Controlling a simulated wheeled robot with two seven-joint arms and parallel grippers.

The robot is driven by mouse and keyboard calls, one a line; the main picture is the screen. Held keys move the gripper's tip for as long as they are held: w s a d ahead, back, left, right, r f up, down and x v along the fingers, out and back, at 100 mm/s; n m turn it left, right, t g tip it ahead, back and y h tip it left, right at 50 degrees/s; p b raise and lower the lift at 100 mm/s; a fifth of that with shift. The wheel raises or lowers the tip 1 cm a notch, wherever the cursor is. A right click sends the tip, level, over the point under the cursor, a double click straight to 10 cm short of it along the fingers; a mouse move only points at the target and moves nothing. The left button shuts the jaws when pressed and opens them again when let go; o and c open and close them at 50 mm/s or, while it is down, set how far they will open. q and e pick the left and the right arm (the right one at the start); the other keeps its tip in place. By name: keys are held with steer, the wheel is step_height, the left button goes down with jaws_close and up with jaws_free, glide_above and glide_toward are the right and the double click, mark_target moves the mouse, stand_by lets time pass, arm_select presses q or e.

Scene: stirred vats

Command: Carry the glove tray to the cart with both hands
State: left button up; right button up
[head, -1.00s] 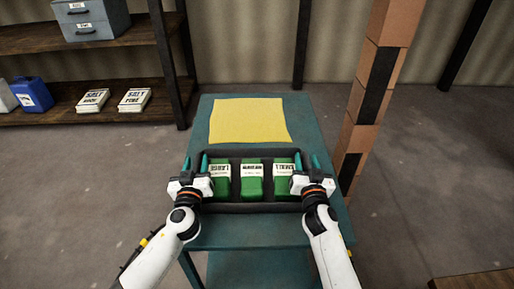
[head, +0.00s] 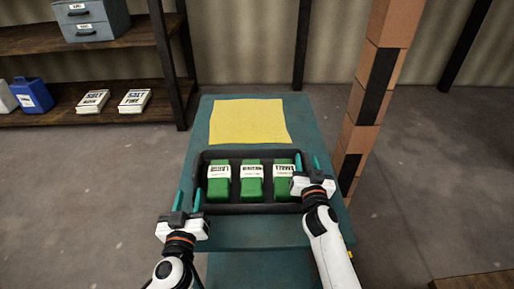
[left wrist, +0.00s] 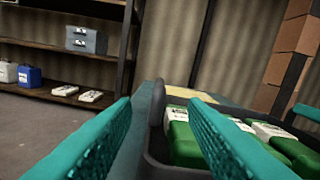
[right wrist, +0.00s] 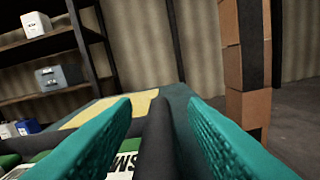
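The dark glove tray (head: 250,209) sits on the teal cart (head: 222,232). It holds a row of green glove packs (head: 251,188) with white labels. My left gripper (head: 188,200) is open and empty, at the tray's near left corner and apart from it. My right gripper (head: 307,165) is at the tray's right end. In the right wrist view, the tray's end wall (right wrist: 158,130) runs between the open fingers, with small gaps on both sides.
A yellow sheet (head: 248,121) lies flat on the cart behind the tray. A shelf (head: 100,50) at the left bears drawers, salt packs (head: 134,100) and a blue jug (head: 33,95). The floor left of the cart is clear.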

arm_select(q)
steer(key=shift+s, duration=0.1)
arm_select(e)
steer(key=s, duration=1.2)
